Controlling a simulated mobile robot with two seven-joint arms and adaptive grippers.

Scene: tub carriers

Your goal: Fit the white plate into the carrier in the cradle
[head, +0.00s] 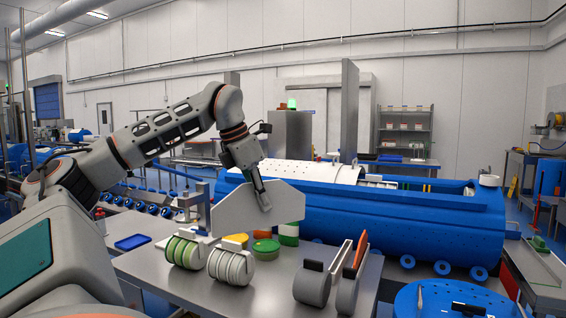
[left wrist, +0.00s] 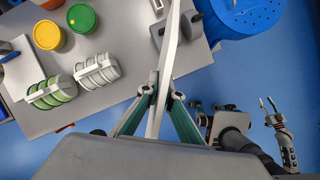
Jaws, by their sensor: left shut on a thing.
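My left gripper (head: 264,205) is shut on the white plate (head: 235,212), a broad panel with cut corners, held upright above the table. In the left wrist view the plate (left wrist: 168,50) shows edge-on between the fingers (left wrist: 160,92). A carrier with green and white bands (head: 184,250) and a carrier with pale bands (head: 231,265) lie on the table, apart from the plate; they also show in the left wrist view (left wrist: 50,92). Which one sits in a cradle I cannot tell. My right gripper (left wrist: 268,104) shows small in the left wrist view, fingers apart, empty.
The grey table (head: 262,288) also bears a green-lidded tub (head: 265,248), a yellow-lidded tub (left wrist: 48,35) and grey rounded blocks (head: 313,283) beside upright plates, one orange (head: 359,252). A blue round perforated container (head: 430,300) stands right of the table. A long blue machine (head: 400,222) stands behind.

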